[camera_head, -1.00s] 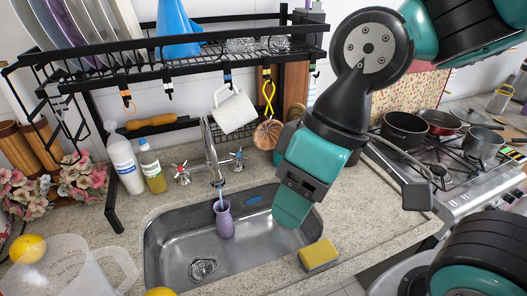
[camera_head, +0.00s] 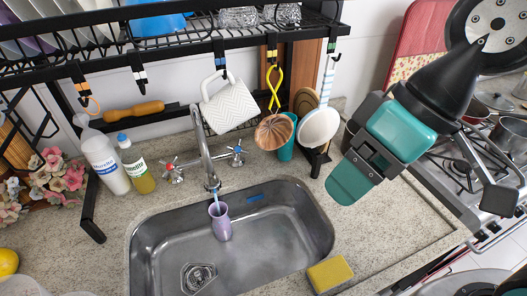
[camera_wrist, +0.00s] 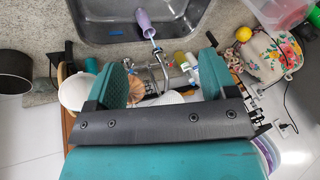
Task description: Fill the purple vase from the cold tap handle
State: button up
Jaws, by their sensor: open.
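The purple vase (camera_head: 221,222) stands in the metal sink (camera_head: 255,262) under the spout of the tap (camera_head: 206,155). A thin stream of water (camera_head: 215,203) runs from the spout into its mouth. The water level inside is hidden. The vase also shows in the wrist view (camera_wrist: 147,24). The cold tap handle (camera_head: 237,155), with blue marks, is right of the spout. The hot handle (camera_head: 173,170), with red marks, is left of it. My gripper (camera_head: 350,182) is raised over the counter right of the sink, apart from vase and handles. Its fingers (camera_wrist: 163,78) are apart and empty.
A black rack (camera_head: 190,45) spans above the sink, with a white mug (camera_head: 226,103) and utensils hanging from it. Bottles (camera_head: 106,162) stand left of the tap. A yellow sponge (camera_head: 330,274) lies at the sink's front right. A stove (camera_head: 480,160) is at right.

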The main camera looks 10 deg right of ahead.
jog(key=w+a+f+n+t+y+b, duration=0.25)
jog(key=w+f+b, duration=0.35)
jog(key=f+b, duration=0.35)
jog(key=w+a+f+n+t+y+b, duration=0.1)
jog(key=w+a+f+t+y+b, duration=0.3)
jog(key=f+b, duration=0.6)
jog(key=t+b, duration=0.7)
jog(key=b, duration=1.3)
send_near(236, 152)
jog(key=shift+n, duration=0.35)
jog(key=p+x, duration=0.3)
jog(key=x, duration=0.5)
jog(key=shift+w+a+p, duration=0.1)
jog(key=shift+w+p, duration=0.15)
jog(key=shift+p, duration=0.15)
